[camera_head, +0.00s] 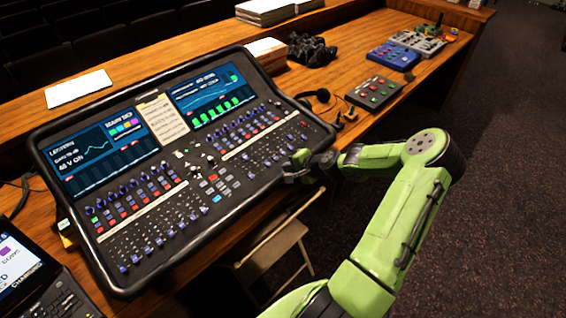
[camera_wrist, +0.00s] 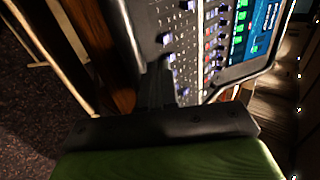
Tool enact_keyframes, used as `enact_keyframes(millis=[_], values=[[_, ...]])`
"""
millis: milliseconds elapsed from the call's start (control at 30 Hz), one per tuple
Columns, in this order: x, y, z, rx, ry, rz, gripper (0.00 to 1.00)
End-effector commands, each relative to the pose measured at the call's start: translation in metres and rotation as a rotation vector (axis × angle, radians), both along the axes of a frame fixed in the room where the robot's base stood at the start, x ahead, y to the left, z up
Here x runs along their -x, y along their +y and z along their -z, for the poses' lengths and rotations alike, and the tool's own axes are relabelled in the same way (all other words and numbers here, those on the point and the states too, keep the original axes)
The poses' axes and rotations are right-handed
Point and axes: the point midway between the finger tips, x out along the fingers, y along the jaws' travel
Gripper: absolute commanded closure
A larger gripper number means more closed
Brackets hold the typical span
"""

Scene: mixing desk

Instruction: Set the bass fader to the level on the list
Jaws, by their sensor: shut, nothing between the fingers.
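The mixing desk (camera_head: 190,190) lies on the wooden table, with rows of faders and knobs below two screens. The yellowish paper list (camera_head: 163,121) sits between the screens; its writing is too small to read. My gripper (camera_head: 291,167) is shut and empty at the lower right part of the desk, over the right-hand fader bank. In the wrist view my gripper (camera_wrist: 158,95) points at the faders (camera_wrist: 182,92) near the desk's edge. I cannot tell whether the fingertips touch a fader. I cannot make out which fader is the bass one.
A headset (camera_head: 318,96) and a small box with coloured buttons (camera_head: 375,93) lie right of the desk. Effect pedals (camera_head: 393,56) stand farther back. A laptop (camera_head: 35,275) is at the lower left. A wooden chair (camera_head: 275,250) stands below the table's front edge.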

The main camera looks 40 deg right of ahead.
Motion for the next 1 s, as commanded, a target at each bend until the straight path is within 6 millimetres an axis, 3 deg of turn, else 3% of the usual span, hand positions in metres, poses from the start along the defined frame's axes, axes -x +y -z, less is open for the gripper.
enact_keyframes(millis=[200,400,833,1000], values=[[-0.036,0.007,0.033,-0.003,0.001,-0.002,1.0],[-0.059,0.009,0.052,0.001,0.003,-0.003,1.0],[-0.065,0.01,0.056,0.002,0.004,-0.004,1.0],[-0.096,0.01,0.057,0.008,0.002,-0.008,1.0]])
